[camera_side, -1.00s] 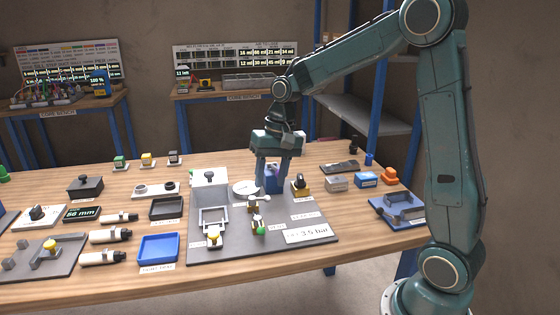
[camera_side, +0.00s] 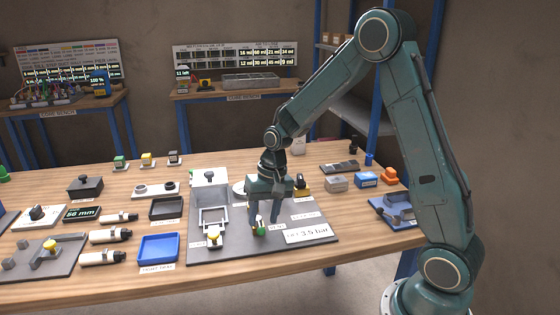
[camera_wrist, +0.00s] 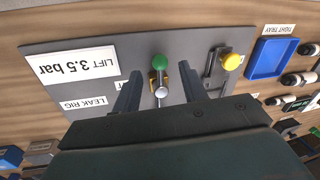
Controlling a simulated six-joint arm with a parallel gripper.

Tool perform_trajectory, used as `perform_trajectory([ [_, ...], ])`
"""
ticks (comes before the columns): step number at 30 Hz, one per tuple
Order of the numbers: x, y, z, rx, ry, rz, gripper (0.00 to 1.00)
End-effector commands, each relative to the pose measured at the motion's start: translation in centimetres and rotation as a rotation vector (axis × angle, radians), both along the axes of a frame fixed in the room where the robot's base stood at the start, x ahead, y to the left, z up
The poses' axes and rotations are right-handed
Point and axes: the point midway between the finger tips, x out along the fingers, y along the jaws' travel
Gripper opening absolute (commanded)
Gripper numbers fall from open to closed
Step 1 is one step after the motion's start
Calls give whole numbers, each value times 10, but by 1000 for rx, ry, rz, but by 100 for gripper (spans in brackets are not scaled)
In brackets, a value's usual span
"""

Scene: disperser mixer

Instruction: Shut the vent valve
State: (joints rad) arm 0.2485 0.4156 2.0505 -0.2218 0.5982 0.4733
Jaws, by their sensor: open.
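A small valve with a green ball knob (camera_side: 260,231) stands on the grey rig plate (camera_side: 288,250) near its front. The green ball (camera_wrist: 160,61) also shows in the wrist view, with a silver ball (camera_wrist: 161,91) on a short stem and a bit of brass body beside it. I cannot read a label that marks either as the vent valve. My gripper (camera_side: 263,222) points down just above the plate. Its open fingers (camera_wrist: 160,90) straddle the silver ball without visible contact; the green ball lies just beyond the fingertips. My gripper hides part of the valves in the side view.
A yellow-knobbed lever (camera_side: 214,238) and grey frame stand on the plate's left. A "LIFT 3.5 bar" sign (camera_side: 307,233) lies at front right. A blue tray (camera_side: 158,247) is left of the plate. A yellow-based black knob (camera_side: 301,182) stands close behind right.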

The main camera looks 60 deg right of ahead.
Motion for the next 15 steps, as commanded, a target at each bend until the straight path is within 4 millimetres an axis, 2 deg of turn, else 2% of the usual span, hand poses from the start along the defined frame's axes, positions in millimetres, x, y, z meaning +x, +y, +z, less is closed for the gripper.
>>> perform_trajectory([
  [6,2,4,-22,0,2,1,43],
  [15,3,5,-29,-1,-1,1,43],
])
